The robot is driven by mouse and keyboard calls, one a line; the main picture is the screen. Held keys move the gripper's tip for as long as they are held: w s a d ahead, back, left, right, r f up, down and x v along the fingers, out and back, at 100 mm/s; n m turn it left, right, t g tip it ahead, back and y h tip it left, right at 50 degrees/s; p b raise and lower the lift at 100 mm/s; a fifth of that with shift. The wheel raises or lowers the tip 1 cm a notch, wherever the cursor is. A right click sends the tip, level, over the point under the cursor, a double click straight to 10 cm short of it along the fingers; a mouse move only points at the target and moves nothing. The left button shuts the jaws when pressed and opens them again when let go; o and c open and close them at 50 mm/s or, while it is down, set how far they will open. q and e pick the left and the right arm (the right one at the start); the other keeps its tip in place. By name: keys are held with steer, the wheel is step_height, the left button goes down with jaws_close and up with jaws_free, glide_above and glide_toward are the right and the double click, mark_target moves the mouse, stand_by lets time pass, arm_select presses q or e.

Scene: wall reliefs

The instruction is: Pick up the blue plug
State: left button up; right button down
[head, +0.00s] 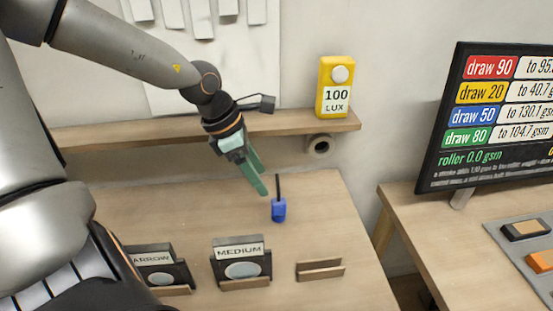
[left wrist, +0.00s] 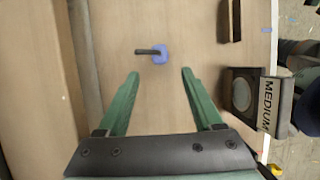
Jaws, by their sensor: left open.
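The blue plug (head: 279,209) stands on the wooden table, with a thin dark stem rising from its blue body. It also shows in the left wrist view (left wrist: 160,54), ahead of and between the fingertips. My left gripper (head: 258,182) has green fingers and reaches down from the upper left, just left of the plug in the head view. In the left wrist view its two fingers (left wrist: 160,72) are spread apart with nothing between them, and they do not appear to touch the plug.
A shelf (head: 290,124) behind carries a yellow 100 LUX box (head: 335,87). A screen (head: 495,120) stands right.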

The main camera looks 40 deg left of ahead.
mark_target(278, 200)
arm_select(q)
steer(key=shift+w+x, duration=0.15)
steer(key=shift+x, duration=2.35)
steer(key=shift+w+x, duration=0.1)
steer(key=shift+x, duration=2.35)
steer(key=shift+d+r, duration=0.1)
steer(key=shift+r, duration=0.05)
steer(key=shift+c, duration=0.4)
jaws_close()
